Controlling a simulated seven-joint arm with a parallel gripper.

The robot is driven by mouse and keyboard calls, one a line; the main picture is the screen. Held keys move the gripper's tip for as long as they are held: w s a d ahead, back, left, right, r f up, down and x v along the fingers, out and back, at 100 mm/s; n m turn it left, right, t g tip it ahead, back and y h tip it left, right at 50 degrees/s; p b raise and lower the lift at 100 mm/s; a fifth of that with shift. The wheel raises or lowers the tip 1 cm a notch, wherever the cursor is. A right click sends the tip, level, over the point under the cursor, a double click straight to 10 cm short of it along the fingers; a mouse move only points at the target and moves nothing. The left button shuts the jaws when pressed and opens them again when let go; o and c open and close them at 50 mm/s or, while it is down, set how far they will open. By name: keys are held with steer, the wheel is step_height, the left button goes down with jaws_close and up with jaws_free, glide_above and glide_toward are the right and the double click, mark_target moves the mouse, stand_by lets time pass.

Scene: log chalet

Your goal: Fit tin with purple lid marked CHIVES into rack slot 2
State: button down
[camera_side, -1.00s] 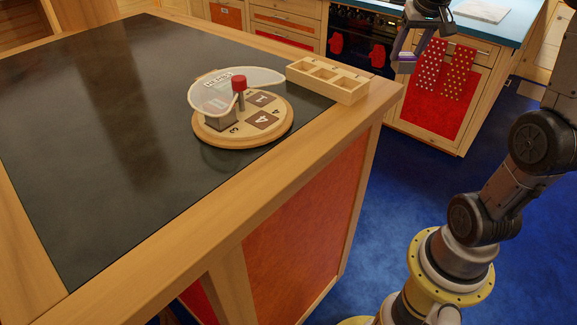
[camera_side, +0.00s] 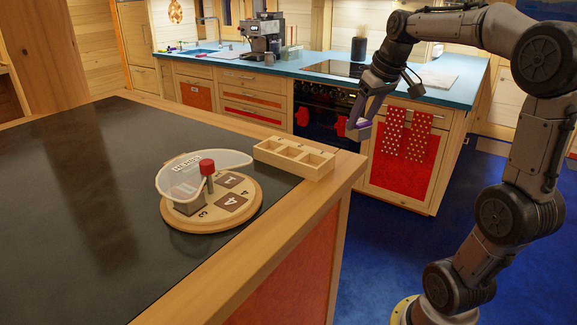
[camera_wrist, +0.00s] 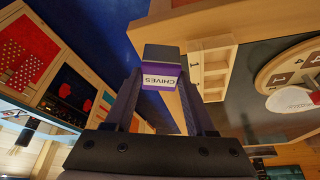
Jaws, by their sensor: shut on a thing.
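My gripper (camera_side: 362,118) is shut on the tin (camera_side: 358,131) and holds it in the air, to the right of the wooden rack (camera_side: 284,164) in the side view. In the wrist view the tin (camera_wrist: 161,54) sits between the fingers of my gripper (camera_wrist: 160,84). Its purple lid faces the camera, with a white label reading CHIVES upside down. The tin's body is dark grey. The rack (camera_wrist: 196,70) shows beside the tin in the wrist view, with a "1" marked at one end. Its compartments look empty in the side view. The tin is apart from the rack.
A round wooden board (camera_side: 250,204) with numbered squares, a red knob (camera_side: 207,167) and a clear cover (camera_side: 232,158) stands left of the rack on the dark countertop (camera_side: 90,210). The rack is near the counter's wooden edge. A cabinet with dotted towels (camera_side: 392,140) stands behind my gripper.

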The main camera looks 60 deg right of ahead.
steer(key=a+r+n+y, duration=0.1)
steer(key=a+r+n, duration=0.15)
steer(key=a, duration=0.35)
steer(key=a+r+n+y, duration=0.1)
steer(key=a+r, duration=0.3)
steer(key=a, duration=0.2)
glide_toward(293, 142)
steer(key=shift+n, duration=0.25)
steer(key=a, duration=0.1)
steer(key=a+f, duration=0.1)
steer(key=a, duration=0.1)
steer(key=a+f, duration=0.1)
steer(key=a, duration=0.1)
steer(key=shift+a+f, duration=0.15)
steer(key=shift+f, duration=0.1)
steer(key=shift+w+f, duration=0.2)
steer(key=shift+f, duration=1.55)
steer(key=shift+f, duration=0.25)
